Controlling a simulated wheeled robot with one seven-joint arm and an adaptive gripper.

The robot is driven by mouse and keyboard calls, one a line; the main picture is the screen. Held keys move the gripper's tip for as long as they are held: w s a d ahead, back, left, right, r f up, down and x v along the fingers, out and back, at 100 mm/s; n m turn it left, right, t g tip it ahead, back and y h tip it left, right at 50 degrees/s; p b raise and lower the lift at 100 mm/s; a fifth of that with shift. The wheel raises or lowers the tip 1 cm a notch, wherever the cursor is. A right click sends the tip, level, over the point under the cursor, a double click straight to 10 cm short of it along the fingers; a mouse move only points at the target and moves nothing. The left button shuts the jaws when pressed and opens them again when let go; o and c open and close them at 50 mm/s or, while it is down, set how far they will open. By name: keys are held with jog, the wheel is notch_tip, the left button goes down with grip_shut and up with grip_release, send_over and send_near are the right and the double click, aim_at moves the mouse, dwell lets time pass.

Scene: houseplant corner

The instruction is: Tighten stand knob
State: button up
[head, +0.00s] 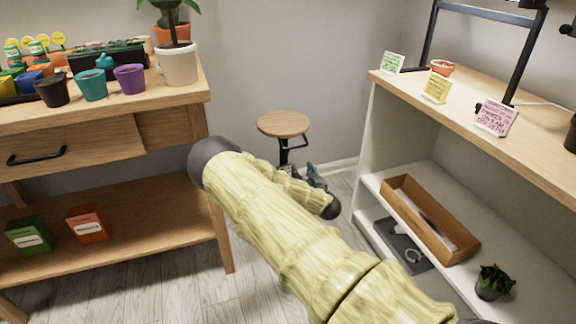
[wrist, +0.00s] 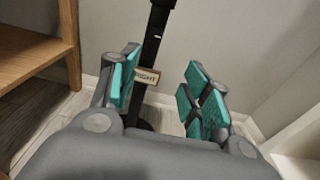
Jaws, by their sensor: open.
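The stand has a round wooden top (head: 283,124) on a dark post, in the gap between the two benches. A dark part (head: 297,143) juts from the post just under the top; I cannot tell whether it is the knob. In the wrist view the black post (wrist: 154,45) rises behind the fingers, with a small tag (wrist: 147,77) on it, partly hidden by the left finger and reading "IGHT". My gripper (wrist: 163,80) is open and empty, its teal pads on either side of the post's line. In the head view my gripper (head: 317,176) is small and partly hidden by my arm.
A wooden bench (head: 170,96) with pots stands at left, its leg near the stand. A shelf unit (head: 365,150) at right holds a long wooden box (head: 425,215) and a small plant (head: 494,282). The wall is close behind the stand.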

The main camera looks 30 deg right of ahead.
aim_at(287, 153)
jog(key=w+b, duration=0.1)
jog(key=w, duration=0.3)
jog(key=w+d+n+b, duration=0.1)
jog(key=w, duration=0.3)
jog(key=w+r+n+b, duration=0.1)
jog(key=w, duration=0.4)
jog(key=shift+d+t+y+b, duration=0.2)
jog(key=shift+t+y+b, duration=0.15)
jog(key=shift+t+y, duration=0.05)
jog(key=c, duration=1)
jog(key=shift+c, duration=0.2)
